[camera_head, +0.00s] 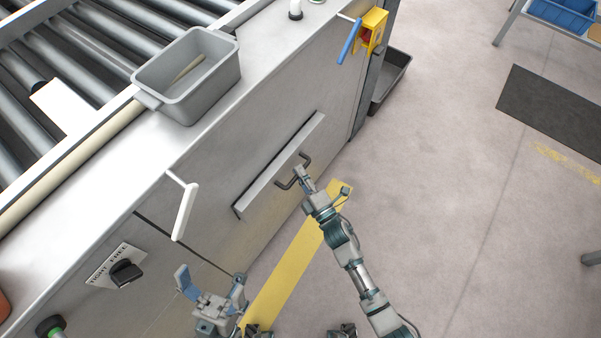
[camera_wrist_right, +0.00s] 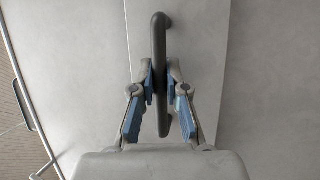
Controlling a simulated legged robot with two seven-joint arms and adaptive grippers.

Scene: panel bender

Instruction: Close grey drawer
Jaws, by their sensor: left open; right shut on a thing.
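The grey drawer (camera_head: 266,180) is set in the side of the grey machine, its long front standing a little out from the panel. Its dark handle (camera_head: 282,184) is on the front. My right gripper (camera_head: 299,174) is shut on the handle. In the right wrist view, the blue-padded fingers (camera_wrist_right: 160,85) of my right gripper close around the dark handle (camera_wrist_right: 158,40) from both sides, with the drawer front (camera_wrist_right: 190,40) behind. My left gripper (camera_head: 209,285) is open and empty, low and left of the drawer, near the machine's side.
A grey bin (camera_head: 187,75) stands on the machine's top beside rollers (camera_head: 110,35). A white lever (camera_head: 185,210) and a black knob (camera_head: 126,272) are on the panel left of the drawer. A yellow box with a blue lever (camera_head: 350,42) is at the far end.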

